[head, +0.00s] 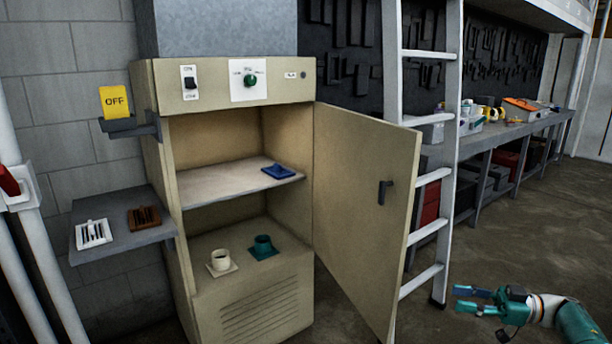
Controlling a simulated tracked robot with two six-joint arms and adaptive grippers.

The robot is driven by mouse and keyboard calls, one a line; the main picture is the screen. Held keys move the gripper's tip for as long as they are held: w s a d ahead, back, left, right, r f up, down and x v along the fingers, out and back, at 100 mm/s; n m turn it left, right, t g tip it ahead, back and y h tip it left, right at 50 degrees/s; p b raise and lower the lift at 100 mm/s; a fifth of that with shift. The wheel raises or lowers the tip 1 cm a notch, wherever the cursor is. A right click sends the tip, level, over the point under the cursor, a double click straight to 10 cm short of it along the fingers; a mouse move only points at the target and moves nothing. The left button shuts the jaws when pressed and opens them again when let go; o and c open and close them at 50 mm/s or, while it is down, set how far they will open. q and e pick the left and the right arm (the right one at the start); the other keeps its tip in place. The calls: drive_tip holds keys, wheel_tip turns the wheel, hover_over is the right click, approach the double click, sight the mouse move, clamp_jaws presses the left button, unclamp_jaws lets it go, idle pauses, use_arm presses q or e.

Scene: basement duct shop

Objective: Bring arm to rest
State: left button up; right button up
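My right gripper (474,299) is at the lower right, in front of the floor and right of the cabinet door. Its two blue fingers are spread apart with nothing between them. The teal and white arm behind it comes in from the lower right corner. My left gripper is not in the head view. The beige cabinet (232,84) stands left of centre, with its door (362,200) swung open to the right. My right gripper is apart from the door.
A blue item (278,171) lies on the cabinet shelf (225,182). A white cup-like fitting (221,262) and a green one (263,247) stand below. A side shelf (118,231) holds white and brown vents. A white ladder (430,160) stands behind the door. Floor at right is clear.

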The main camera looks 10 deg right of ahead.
drive_tip(key=w+a+r+m+t+y+p, duration=0.25)
drive_tip(key=w+a, duration=0.35)
drive_tip(key=a, duration=0.5)
drive_tip(key=w+a+r+m+t+y+p, duration=0.1)
drive_tip(key=w+a+r+m+t+p, duration=0.25)
drive_tip(key=a, duration=0.75)
drive_tip(key=w+a+f+m+t+h, duration=0.2)
drive_tip(key=w+a+f+m+h, duration=0.2)
drive_tip(key=a+f+m+h, duration=0.25)
drive_tip(key=s+a+f+m+g+h, duration=0.2)
drive_tip(key=s+a+f+g+h, duration=0.15)
drive_tip(key=s+f, duration=0.4)
drive_tip(key=s+a+f+m+g+h, duration=0.3)
drive_tip(key=s+a+f+h, duration=0.15)
drive_tip(key=f, duration=0.65)
drive_tip(key=s+f+n+g, duration=0.1)
drive_tip(key=s+f+g, duration=0.2)
drive_tip(key=s, duration=0.5)
drive_tip(key=s+f+n+g, duration=0.1)
drive_tip(key=s+f+g, duration=0.2)
drive_tip(key=s, duration=0.6)
drive_tip(key=s+f+n+g+h, duration=0.1)
drive_tip(key=s+f+g, duration=0.2)
drive_tip(key=s, duration=0.5)
drive_tip(key=shift+s+d+p, duration=0.2)
drive_tip(key=shift+d+p, duration=0.15)
drive_tip(key=shift+d, duration=0.05)
drive_tip(key=shift+d+f+g, duration=0.1)
drive_tip(key=shift+f+g, duration=0.05)
drive_tip(key=shift+g, duration=0.1)
